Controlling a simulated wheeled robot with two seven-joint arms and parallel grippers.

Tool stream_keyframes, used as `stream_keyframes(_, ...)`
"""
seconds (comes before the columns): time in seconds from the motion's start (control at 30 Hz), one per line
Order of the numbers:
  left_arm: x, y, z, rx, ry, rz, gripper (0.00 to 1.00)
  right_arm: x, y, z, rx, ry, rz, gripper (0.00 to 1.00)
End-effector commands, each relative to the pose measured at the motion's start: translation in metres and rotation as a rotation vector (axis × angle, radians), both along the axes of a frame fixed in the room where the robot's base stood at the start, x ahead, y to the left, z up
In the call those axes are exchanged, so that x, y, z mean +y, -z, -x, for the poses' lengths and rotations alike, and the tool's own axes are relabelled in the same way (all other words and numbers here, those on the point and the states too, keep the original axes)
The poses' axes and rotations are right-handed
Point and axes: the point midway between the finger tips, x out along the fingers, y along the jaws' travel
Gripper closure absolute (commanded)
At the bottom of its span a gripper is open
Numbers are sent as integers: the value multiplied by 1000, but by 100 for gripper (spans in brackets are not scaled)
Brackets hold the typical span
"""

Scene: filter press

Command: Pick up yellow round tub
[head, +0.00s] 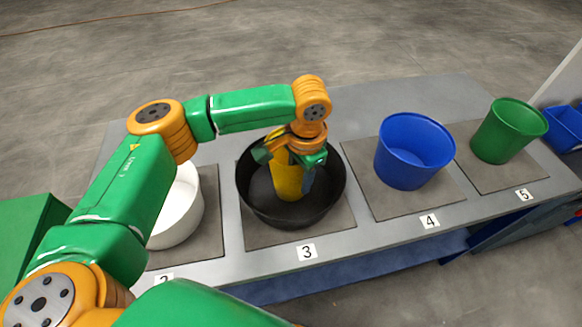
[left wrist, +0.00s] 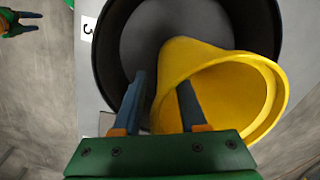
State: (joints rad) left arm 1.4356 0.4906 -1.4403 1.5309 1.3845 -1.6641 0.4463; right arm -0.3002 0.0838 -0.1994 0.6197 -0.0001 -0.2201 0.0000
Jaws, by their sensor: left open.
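The yellow round tub (head: 286,180) stands inside the round black tub (head: 254,196) on the pad numbered 3. In the left wrist view the yellow tub (left wrist: 222,62) looks tilted, with its open rim toward the lower right. My left gripper (head: 289,168) reaches down at the yellow tub from above. In the left wrist view its jaws (left wrist: 162,82) are apart, with one finger over the tub's opening and the other outside its wall. Contact cannot be told. My right gripper (left wrist: 26,22) shows small at the upper left of the left wrist view.
A white tub (head: 180,215) stands left of the black tub, partly behind my left arm. A blue tub (head: 412,152) on pad 4 and a green tub (head: 507,132) on pad 5 stand to the right. The grey table (head: 400,92) is clear behind them.

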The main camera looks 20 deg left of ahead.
Motion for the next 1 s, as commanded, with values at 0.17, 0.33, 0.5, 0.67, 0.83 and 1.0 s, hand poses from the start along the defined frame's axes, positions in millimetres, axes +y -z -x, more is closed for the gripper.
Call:
stream_keyframes(0.17,1,19,-1,0,1,0,58,2,-2,0,0,1,-4,50)
stream_keyframes(0.33,1,20,-1,-1,1,1,58,4,-1,0,0,1,-7,50)
stream_keyframes(0.5,1,19,-1,-1,1,1,100,4,-1,0,0,1,-7,50)
stream_keyframes(0.67,1,19,-1,-1,1,1,100,4,-1,0,0,1,-7,50)
stream_keyframes(0.83,1,19,-1,0,1,0,100,4,-1,0,-1,1,-6,50)
stream_keyframes(1.0,1,19,-1,1,1,1,100,3,-1,0,-1,1,-5,50)
